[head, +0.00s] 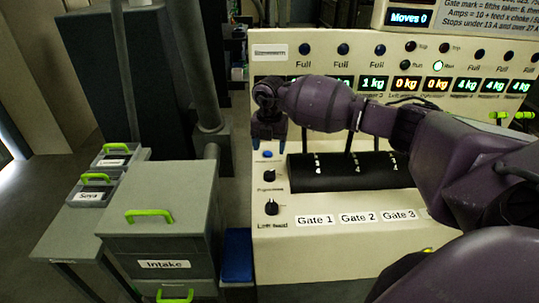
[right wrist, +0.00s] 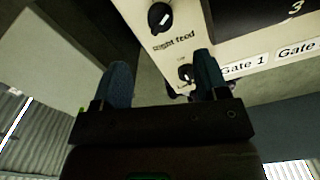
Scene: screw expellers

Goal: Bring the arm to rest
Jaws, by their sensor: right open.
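My purple right arm reaches in from the right across the cream control console (head: 310,255). My right gripper (head: 268,133) points down over the console's left part, above a small blue button (head: 265,155) and two black knobs. In the right wrist view the gripper (right wrist: 163,82) has its two blue fingers spread apart, with nothing between them. That view shows a black knob (right wrist: 160,17) labelled "Right feed" and a second knob (right wrist: 186,72) close to the right finger. I cannot tell whether that finger touches anything. My left gripper is not in view.
A black drum (head: 350,172) lies above the Gate 1 to Gate 3 labels, with levers behind it. A grey Intake cabinet (head: 165,225) and trays (head: 92,188) with green handles stand at left. A blue bin (head: 237,255) is between cabinet and console. A "Moves 0" display (head: 408,17) is above.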

